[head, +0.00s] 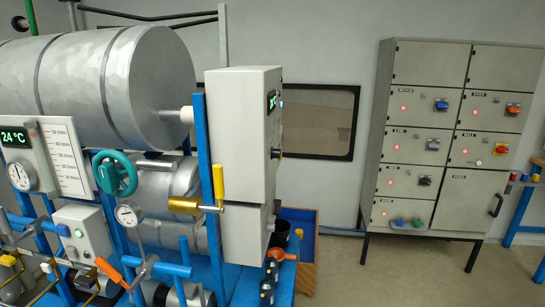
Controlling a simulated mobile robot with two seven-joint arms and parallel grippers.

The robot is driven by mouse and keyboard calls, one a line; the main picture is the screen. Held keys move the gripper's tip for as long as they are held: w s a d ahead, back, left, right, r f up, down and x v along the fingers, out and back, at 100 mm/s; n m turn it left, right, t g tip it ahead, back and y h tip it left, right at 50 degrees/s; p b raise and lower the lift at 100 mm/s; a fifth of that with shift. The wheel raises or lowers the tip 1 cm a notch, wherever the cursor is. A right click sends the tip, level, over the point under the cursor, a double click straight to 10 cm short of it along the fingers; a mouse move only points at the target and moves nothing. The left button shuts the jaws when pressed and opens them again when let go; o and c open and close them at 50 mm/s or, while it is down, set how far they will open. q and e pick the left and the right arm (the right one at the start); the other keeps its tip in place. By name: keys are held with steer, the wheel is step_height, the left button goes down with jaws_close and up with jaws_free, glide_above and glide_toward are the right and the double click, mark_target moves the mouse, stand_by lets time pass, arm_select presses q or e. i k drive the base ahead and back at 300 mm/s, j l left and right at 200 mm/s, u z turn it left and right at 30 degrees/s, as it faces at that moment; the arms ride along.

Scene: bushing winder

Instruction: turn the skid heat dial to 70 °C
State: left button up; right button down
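A tall pale control box (240,130) stands on the blue skid, seen at a steep angle. Its narrow right face carries a small green-lit display (272,101) ending in "°C"; its full number is unreadable. Below the display a dark knob (276,153) sticks out, which may be the skid heat dial; its label and pointer setting cannot be read. Another display (14,137) at the far left reads 24 °C. Neither of my grippers is in view.
A silver tank (120,80), a green handwheel (115,173) and a yellow-handled valve (218,185) crowd the left. A grey switch cabinet (440,140) with red lamps stands at the right. Floor (375,270) is clear between skid and cabinet.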

mark_target(275, 152)
steer(key=i+l, duration=0.1)
steer(key=l, duration=0.25)
steer(key=i+l+u, duration=0.15)
steer(key=l, duration=0.2)
steer(key=i+l, duration=0.1)
steer(key=l, duration=0.25)
steer(key=i+l+u, duration=0.1)
steer(key=l, duration=0.25)
steer(key=i+l+u, duration=0.1)
steer(key=l, duration=0.2)
steer(key=i+l+u, duration=0.1)
steer(key=l, duration=0.25)
steer(key=i+l+u, duration=0.1)
steer(key=i+l, duration=0.15)
steer(key=l, duration=0.1)
